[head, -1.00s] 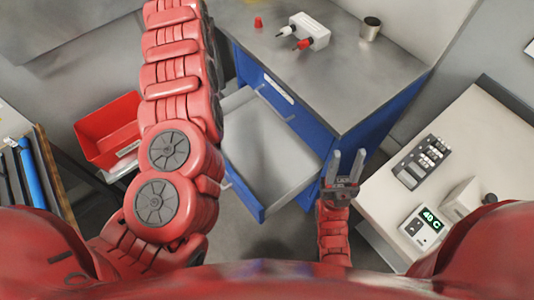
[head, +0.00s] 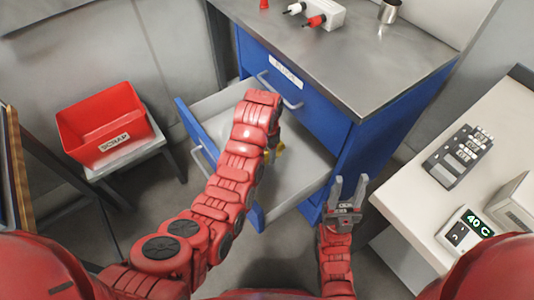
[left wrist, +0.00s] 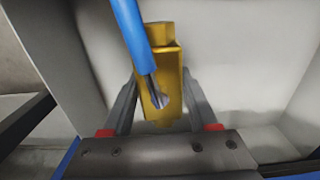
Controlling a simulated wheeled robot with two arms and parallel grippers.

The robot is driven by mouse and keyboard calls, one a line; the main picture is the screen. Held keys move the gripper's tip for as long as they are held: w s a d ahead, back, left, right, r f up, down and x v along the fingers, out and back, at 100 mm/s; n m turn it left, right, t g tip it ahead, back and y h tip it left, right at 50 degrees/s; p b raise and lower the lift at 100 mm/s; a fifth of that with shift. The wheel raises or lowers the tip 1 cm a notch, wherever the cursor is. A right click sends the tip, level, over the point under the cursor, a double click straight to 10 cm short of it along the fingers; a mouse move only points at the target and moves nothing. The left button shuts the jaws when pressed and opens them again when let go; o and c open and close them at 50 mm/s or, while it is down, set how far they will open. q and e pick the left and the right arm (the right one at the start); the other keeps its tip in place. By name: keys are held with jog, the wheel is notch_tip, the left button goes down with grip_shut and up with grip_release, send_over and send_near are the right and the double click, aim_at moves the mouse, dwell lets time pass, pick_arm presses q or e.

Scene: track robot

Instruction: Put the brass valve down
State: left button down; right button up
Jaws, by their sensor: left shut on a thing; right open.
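The brass valve (left wrist: 169,62) is between the fingers of my left gripper (left wrist: 161,108) in the left wrist view. A blue handle (left wrist: 131,25) with a metal end crosses in front of its brass body. My left gripper is shut on the valve, over the open drawer (head: 308,158). In the head view my left forearm hides most of the gripper; only a bit of brass (head: 277,151) shows. I cannot tell whether the valve touches the drawer floor. My right gripper (head: 349,190) is open and empty, in front of the blue cabinet.
The blue cabinet (head: 345,160) has a steel top (head: 330,65) with a white box (head: 325,15) and a metal cup (head: 389,11). A red scrap bin (head: 105,125) stands left. A pale bench (head: 420,215) with instruments is right. The drawer's right part looks empty.

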pick_arm(q)
send_over(267, 174)
notch_tip(267, 174, down, 6)
jog(key=shift+f, duration=0.25)
jog(key=shift+w+f, duration=0.1)
jog(key=shift+f, duration=1.8)
jog(key=shift+f, duration=0.1)
jog(key=shift+c, duration=0.8)
grip_release()
